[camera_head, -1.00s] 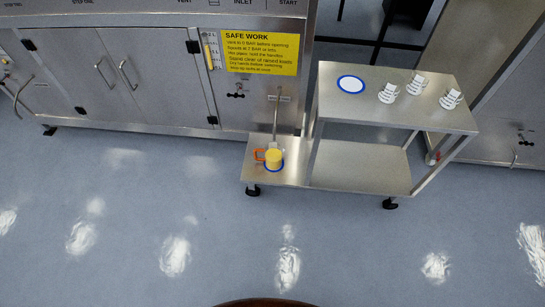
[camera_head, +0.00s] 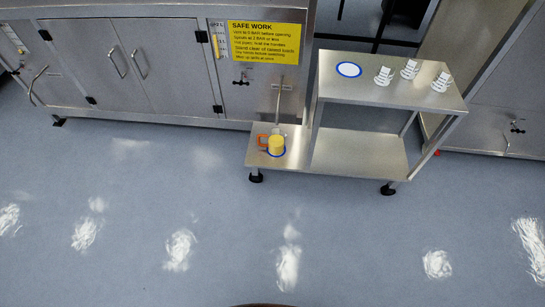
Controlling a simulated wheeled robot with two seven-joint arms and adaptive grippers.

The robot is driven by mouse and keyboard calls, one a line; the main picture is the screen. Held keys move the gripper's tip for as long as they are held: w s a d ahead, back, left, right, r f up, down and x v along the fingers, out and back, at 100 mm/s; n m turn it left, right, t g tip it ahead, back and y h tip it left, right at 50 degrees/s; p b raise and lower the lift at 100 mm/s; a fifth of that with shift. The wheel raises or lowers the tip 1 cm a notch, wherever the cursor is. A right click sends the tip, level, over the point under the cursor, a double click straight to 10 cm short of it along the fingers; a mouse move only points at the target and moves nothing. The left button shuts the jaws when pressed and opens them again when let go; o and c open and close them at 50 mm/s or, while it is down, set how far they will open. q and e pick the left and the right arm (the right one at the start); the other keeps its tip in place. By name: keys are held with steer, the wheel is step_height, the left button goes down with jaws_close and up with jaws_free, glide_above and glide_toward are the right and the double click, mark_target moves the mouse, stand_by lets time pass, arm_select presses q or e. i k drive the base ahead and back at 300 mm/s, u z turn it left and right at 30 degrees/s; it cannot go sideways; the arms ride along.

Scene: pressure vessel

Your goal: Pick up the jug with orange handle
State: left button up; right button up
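The jug (camera_head: 277,146) is yellow with an orange handle on its left side. It stands upright on a blue-rimmed round mark at the low left shelf of the steel cart (camera_head: 358,153). A thin metal pipe rises just behind it. Neither of my grippers is in view.
Steel cabinets (camera_head: 146,66) with a yellow SAFE WORK sign (camera_head: 265,42) stand behind. The blue-grey floor (camera_head: 200,215) in front is clear.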

mark_target(276, 136)
steer(key=k, duration=0.85)
steer(key=z, duration=0.85)
steer(key=i, duration=0.65)
steer(key=z, duration=0.65)
steer(key=i, duration=0.8)
steer(key=u, duration=0.8)
steer(key=i, duration=0.6)
steer(key=u, duration=0.7)
